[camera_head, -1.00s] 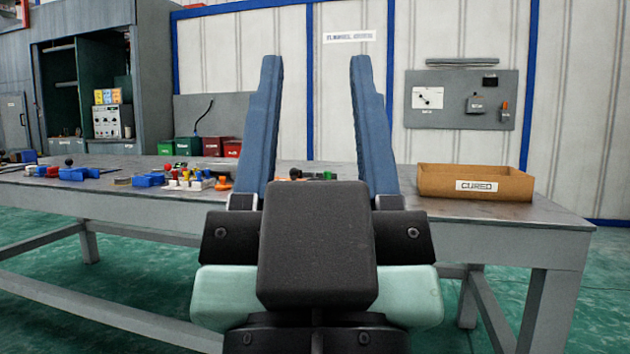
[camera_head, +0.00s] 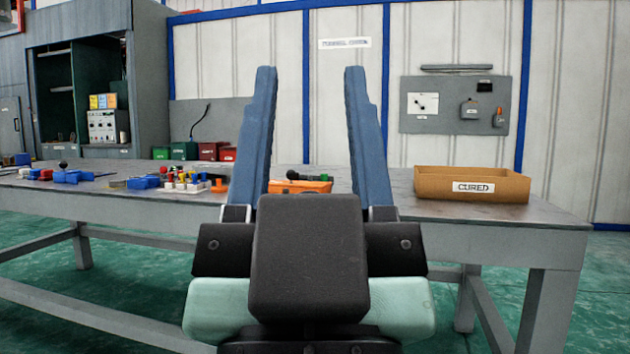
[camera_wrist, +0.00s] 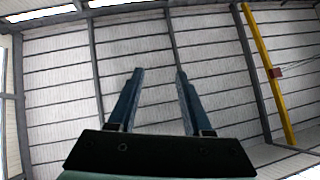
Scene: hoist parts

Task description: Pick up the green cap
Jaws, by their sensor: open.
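My gripper (camera_head: 310,72) is open and empty, its two long blue fingers pointing up in the head view. In the wrist view the open fingers (camera_wrist: 160,72) stand against the ceiling, with no table object showing. Between the fingers, farther back on the table, a small green piece (camera_head: 323,179) shows at an orange tray (camera_head: 306,188) with a dark round-ended part. It may be the green cap, but it is too small to tell. My gripper hides part of this area.
The grey table (camera_head: 400,190) runs across the view. An open cardboard box marked CURED (camera_head: 472,184) stands at its right. A tray of coloured pegs (camera_head: 185,185) and blue parts (camera_head: 75,176) lie at the left. Bins (camera_head: 184,151) stand behind.

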